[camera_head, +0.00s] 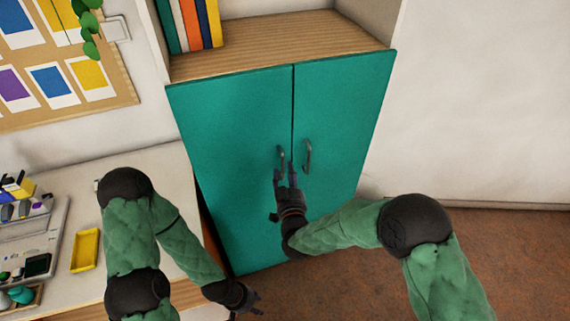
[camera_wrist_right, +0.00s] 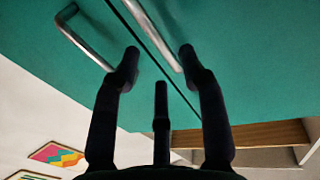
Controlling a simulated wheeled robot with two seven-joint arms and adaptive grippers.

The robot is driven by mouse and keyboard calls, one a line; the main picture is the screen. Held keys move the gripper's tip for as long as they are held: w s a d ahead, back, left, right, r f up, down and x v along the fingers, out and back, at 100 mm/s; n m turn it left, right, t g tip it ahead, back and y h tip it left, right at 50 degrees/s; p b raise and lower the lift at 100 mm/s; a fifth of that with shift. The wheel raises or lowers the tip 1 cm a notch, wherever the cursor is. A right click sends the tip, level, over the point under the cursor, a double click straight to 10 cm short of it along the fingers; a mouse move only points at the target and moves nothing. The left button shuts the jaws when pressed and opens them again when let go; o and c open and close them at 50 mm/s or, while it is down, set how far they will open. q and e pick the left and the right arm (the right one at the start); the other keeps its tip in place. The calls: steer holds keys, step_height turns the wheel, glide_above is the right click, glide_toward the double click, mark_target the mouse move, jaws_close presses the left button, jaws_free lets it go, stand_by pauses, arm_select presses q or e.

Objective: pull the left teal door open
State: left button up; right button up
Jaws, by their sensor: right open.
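The left teal door (camera_head: 225,140) is shut, its edge beside the right teal door (camera_head: 345,115). The left door's grey bar handle (camera_head: 281,157) stands near the middle gap. My right gripper (camera_head: 284,174) is open in front of this handle, just below it. In the right wrist view, which looks upside down, the left door's handle (camera_wrist_right: 155,35) runs toward the space between the open fingertips (camera_wrist_right: 158,62). I cannot tell whether they touch. My left gripper (camera_head: 247,298) is low, near the desk's right end; its jaws are unclear.
The right door's handle (camera_head: 308,156) is close beside the left one. A desk (camera_head: 150,165) with a yellow tray (camera_head: 86,250) stands left of the cabinet. Books (camera_head: 195,25) stand on the open shelf above (camera_head: 285,45). Brown floor (camera_head: 520,260) is clear at the right.

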steer(key=shift+w+a+b, duration=0.2)
steer(key=shift+w, duration=1.05)
steer(key=shift+w+a+b, duration=0.15)
steer(key=shift+w, duration=1.1)
jaws_close()
